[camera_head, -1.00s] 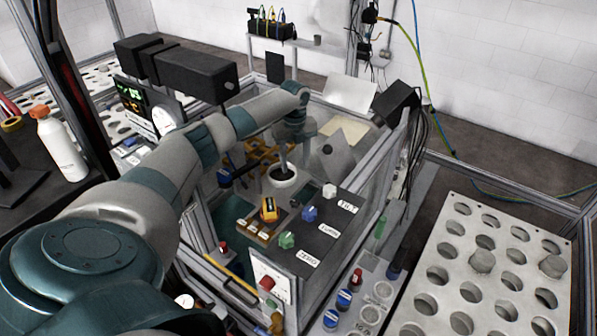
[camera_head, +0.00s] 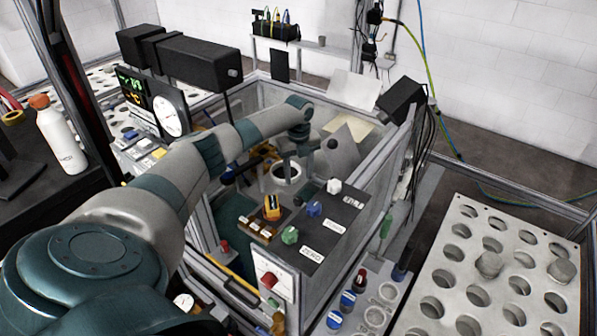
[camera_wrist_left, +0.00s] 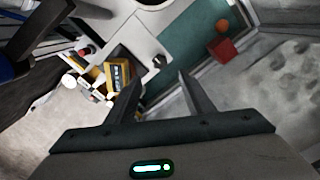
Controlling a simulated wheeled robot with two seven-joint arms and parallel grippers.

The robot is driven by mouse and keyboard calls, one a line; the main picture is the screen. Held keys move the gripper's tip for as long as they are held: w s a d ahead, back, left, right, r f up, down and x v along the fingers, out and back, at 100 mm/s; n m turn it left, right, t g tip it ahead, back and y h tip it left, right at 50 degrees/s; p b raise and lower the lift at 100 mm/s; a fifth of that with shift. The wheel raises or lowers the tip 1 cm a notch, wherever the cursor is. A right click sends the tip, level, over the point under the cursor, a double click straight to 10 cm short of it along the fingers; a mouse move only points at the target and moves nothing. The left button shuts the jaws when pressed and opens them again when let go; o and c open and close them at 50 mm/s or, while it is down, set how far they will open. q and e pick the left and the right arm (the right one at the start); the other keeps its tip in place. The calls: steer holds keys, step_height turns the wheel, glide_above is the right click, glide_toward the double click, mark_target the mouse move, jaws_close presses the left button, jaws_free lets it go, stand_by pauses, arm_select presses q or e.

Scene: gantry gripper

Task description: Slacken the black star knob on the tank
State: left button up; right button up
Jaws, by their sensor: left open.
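My left gripper (camera_head: 292,160) reaches down inside the clear-walled tank (camera_head: 368,185), near a white ring-shaped part (camera_head: 286,173). In the left wrist view, its two fingers (camera_wrist_left: 160,75) are apart with nothing between them. A small dark knob (camera_wrist_left: 160,61) lies just beyond the gap between the fingertips, apart from them as far as I can see; it may be the black star knob. In the head view, a round black knob (camera_head: 332,143) shows on a grey sloped plate right of the gripper. I cannot tell whether these are the same knob. My right gripper is not in view.
A black box on a bar (camera_head: 200,66) overhangs the tank's left. A perforated plate (camera_head: 470,250) lies right. The wrist view shows a red block (camera_wrist_left: 222,48) on teal.

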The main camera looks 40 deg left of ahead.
mark_target(298, 199)
arm_select(q)
step_height(298, 199, down, 11)
steer(key=b, duration=0.7)
steer(key=shift+r, duration=0.15)
steer(key=c, duration=1)
steer(key=shift+c, duration=0.2)
